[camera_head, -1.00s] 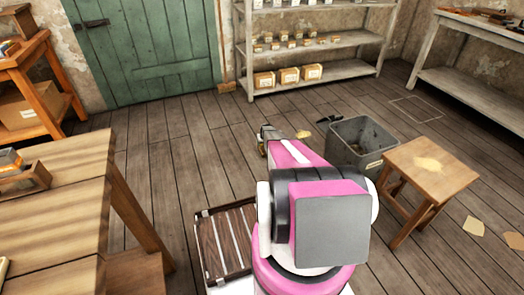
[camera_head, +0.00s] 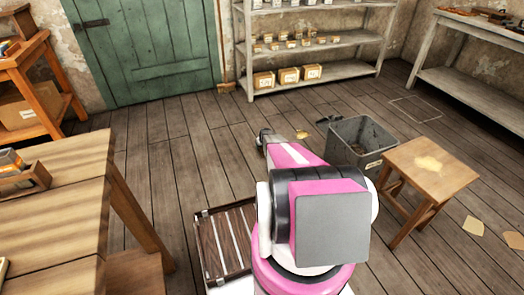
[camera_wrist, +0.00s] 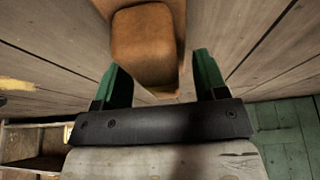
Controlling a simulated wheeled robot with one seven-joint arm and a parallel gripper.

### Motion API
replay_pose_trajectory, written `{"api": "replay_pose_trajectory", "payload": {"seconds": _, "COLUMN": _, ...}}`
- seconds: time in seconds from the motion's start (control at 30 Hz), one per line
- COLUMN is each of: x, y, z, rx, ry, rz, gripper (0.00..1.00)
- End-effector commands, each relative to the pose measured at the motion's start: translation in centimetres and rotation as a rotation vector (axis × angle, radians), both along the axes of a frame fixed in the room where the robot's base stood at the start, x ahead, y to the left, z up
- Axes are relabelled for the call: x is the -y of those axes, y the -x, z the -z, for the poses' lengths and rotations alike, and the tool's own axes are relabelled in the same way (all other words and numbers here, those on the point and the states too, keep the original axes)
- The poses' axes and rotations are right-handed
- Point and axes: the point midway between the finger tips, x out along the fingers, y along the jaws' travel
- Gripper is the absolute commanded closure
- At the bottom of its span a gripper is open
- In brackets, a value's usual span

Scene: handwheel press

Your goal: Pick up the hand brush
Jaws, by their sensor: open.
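In the wrist view a brown block with rounded corners (camera_wrist: 143,45) lies close ahead, between and beyond my fingers; it may be part of the hand brush, but I see no bristles and cannot tell for sure. My gripper (camera_wrist: 157,62) has its two green fingers spread apart, with nothing held between them. In the head view only a dark bit of my gripper (camera_head: 265,136) shows past my pink arm, low over the floor. No hand brush can be made out in the head view; my arm hides part of the floor.
A grey bin (camera_head: 362,143) and a wooden stool (camera_head: 430,172) stand right of my arm. A wooden table (camera_head: 60,215) is at the left. A slatted crate (camera_head: 226,240) lies near my base. Shelves (camera_head: 312,72) and a green door (camera_head: 145,50) are at the back.

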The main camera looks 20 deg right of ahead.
Motion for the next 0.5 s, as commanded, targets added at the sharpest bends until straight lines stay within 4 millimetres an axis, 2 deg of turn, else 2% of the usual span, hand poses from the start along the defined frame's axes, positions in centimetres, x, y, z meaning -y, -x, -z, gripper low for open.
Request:
{"api": "replay_pose_trajectory", "payload": {"seconds": 0.47, "x": 0.01, "y": -0.01, "z": 0.29, "rx": 0.0, "ry": 0.0, "rz": 0.0, "gripper": 0.34}}
{"api": "replay_pose_trajectory", "payload": {"seconds": 0.5, "x": 0.01, "y": -0.01, "z": 0.29, "rx": 0.0, "ry": 0.0, "rz": 0.0, "gripper": 0.44}}
